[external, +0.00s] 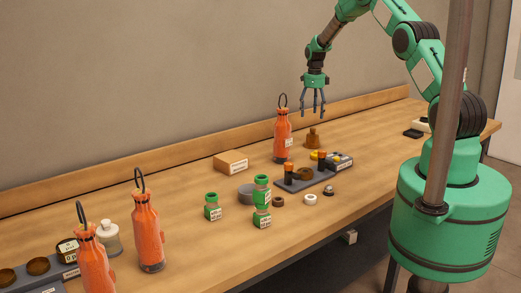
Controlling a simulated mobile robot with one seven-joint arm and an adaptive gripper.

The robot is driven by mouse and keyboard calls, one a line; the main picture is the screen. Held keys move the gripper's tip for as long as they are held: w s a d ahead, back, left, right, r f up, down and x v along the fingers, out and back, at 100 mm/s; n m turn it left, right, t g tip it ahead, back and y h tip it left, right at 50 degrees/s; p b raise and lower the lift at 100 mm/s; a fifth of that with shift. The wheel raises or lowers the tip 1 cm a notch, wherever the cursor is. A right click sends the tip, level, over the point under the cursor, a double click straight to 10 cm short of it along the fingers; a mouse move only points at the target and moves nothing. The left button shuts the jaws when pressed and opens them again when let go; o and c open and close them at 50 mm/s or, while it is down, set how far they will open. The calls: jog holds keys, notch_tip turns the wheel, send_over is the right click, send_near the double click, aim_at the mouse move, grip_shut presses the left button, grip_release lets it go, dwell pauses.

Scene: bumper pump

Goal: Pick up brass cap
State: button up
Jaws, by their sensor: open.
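My gripper (313,108) is in the air above the back part of the bench, fingers pointing down, open and empty. A bell-shaped brown-gold piece (313,139) stands on the bench below it, clear of the fingers. I cannot tell for sure which piece is the brass cap. A flat brown round piece (305,174) sits on the dark tray (291,187), and a brown ring (278,201) lies in front of the tray. A small metallic piece (329,190) lies right of the white ring (310,199).
An orange bottle (282,138) with a tall loop stands just left of my gripper. Green-capped jars (212,207), a grey disc (246,194) and a cardboard-coloured box (231,162) are further left. More orange bottles (148,231) stand at front left. The bench's right part is mostly clear.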

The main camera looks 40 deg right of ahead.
aim_at(312, 129)
jog(key=shift+f, duration=0.1)
dwell(0.3)
jog(key=shift+f, duration=4.25)
jog(key=shift+f, duration=0.1)
jog(key=shift+d+f+p, duration=0.2)
jog(key=shift+f+p, duration=0.2)
jog(key=shift+f, duration=2.1)
jog(key=shift+c, duration=0.6)
jog(key=c, duration=1.4)
jog(key=shift+c, duration=0.2)
jog(key=shift+r, duration=0.2)
